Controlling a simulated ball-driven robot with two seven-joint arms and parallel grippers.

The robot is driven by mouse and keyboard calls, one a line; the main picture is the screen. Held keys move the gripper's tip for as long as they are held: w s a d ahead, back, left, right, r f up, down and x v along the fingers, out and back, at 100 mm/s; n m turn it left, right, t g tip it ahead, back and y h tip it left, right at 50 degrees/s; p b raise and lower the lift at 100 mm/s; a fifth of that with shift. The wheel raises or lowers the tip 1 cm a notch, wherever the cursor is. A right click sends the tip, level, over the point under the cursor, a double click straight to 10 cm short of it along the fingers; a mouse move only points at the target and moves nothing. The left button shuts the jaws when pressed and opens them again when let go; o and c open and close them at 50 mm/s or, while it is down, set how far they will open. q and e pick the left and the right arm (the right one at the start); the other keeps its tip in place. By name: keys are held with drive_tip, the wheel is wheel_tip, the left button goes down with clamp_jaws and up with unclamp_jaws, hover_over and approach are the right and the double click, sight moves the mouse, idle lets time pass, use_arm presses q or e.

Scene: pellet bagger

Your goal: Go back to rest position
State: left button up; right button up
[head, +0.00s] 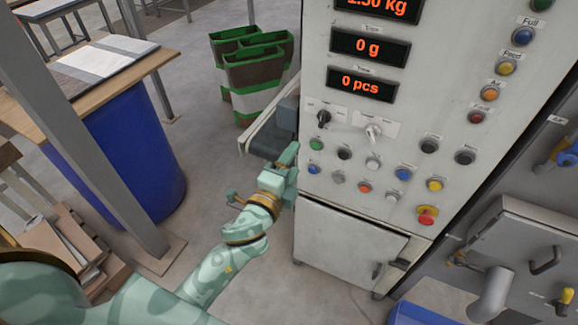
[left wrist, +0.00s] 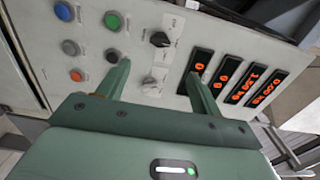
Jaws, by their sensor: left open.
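My left gripper (head: 290,157) is held up in front of the left edge of the grey control panel (head: 460,60), beside the left-hand buttons. In the left wrist view, its two green fingers are spread apart with nothing between them, and the gripper (left wrist: 157,74) faces the panel (left wrist: 40,35). The black knob (left wrist: 160,39) and the silver key switch (left wrist: 151,86) show beyond the fingers. Whether a fingertip touches the panel I cannot tell. My right gripper is in neither view.
A red-orange display (head: 362,84) reads 0 pcs. A red stop button (head: 427,214) sits low on the panel. A blue drum (head: 125,150) and a grey post (head: 85,120) stand left of my arm. Floor between is clear.

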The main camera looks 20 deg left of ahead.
use_arm(q)
drive_tip(key=shift+s, duration=0.55)
